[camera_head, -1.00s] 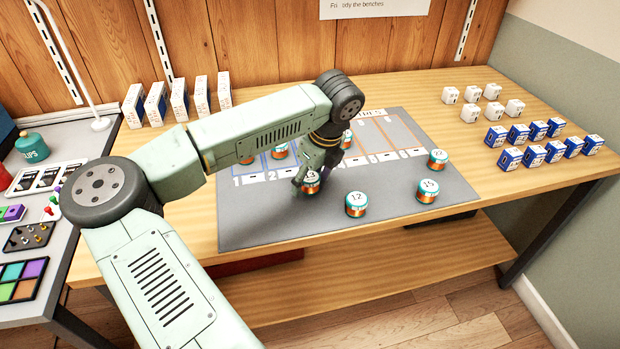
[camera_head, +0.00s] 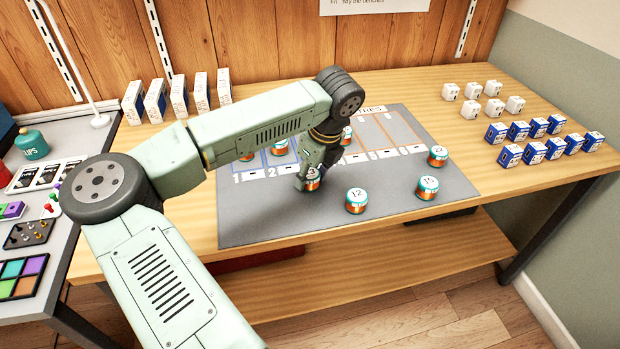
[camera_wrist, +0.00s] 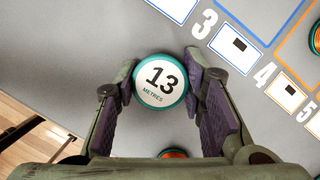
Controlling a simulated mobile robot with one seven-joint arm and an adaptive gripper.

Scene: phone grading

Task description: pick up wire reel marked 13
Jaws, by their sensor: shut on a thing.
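The wire reel marked 13 (camera_wrist: 160,82) has a white top reading "13 METRES" and a teal rim. In the wrist view it sits between the fingers of my gripper (camera_wrist: 161,84), which touch it on both sides. In the head view the reel (camera_head: 312,184) is at the fingertips of my gripper (camera_head: 311,180), partly hidden by them. It is low over the grey mat (camera_head: 270,220); I cannot tell whether it touches the mat.
Reels marked 12 (camera_head: 356,200), 15 (camera_head: 427,187) and 22 (camera_head: 438,156) stand right of my gripper. More reels stand behind my arm near the numbered lanes. White boxes (camera_head: 450,91) and blue boxes (camera_head: 535,153) are at the right. The mat's front is clear.

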